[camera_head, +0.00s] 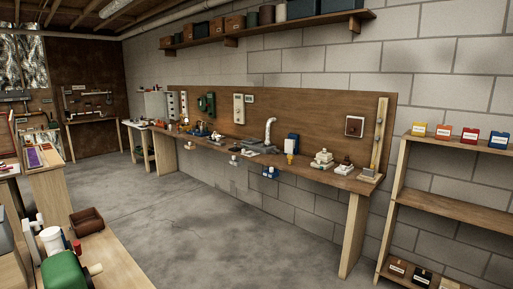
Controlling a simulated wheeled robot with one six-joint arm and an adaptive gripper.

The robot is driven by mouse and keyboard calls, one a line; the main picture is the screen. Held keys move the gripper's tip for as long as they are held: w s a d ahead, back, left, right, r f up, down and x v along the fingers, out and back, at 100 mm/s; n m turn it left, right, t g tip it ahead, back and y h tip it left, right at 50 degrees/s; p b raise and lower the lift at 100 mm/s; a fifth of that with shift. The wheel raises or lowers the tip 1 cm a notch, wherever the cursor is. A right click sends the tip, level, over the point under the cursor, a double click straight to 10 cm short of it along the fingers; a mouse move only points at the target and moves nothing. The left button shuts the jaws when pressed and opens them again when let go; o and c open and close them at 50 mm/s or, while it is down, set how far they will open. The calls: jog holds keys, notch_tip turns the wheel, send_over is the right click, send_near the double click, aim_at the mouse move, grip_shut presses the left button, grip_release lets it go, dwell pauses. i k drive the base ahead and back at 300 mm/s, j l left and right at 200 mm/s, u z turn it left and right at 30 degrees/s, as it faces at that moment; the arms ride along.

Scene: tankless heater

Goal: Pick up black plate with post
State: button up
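On the long wooden bench (310,177) against the wall, a dark flat plate (258,148) lies near the middle. A white bent pipe (270,131) rises at its right end; I cannot tell whether it is joined to the plate or stands behind it. Other small dark pieces lie farther left on the bench, too small to make out. I cannot tell for sure which piece is the black plate with post. My gripper is not in view.
A blue-and-white item (292,143) and white fittings (322,160) stand right of the plate. Shelves (455,209) with coloured boxes stand at the right. A nearer bench (112,260) holds a green cylinder (65,273) and brown bin (87,221). The concrete floor (205,230) between is clear.

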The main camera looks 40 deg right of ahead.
aim_at(235, 146)
jog(key=l+z, duration=0.35)
jog(key=i+l+z, duration=0.2)
jog(key=l, duration=0.35)
jog(key=i+l+z, duration=0.25)
jog(key=l, duration=0.2)
jog(key=i+l+z, duration=0.2)
jog(key=i+l, duration=0.15)
jog(key=i+l+u, duration=0.25)
jog(key=i, duration=0.15)
jog(key=i+l+u, duration=0.2)
jog(key=i+j+u, duration=0.1)
jog(key=i+u, duration=0.2)
jog(key=i, duration=0.5)
jog(key=i+l+u, duration=0.15)
jog(key=i+u, duration=0.15)
jog(key=i, duration=0.55)
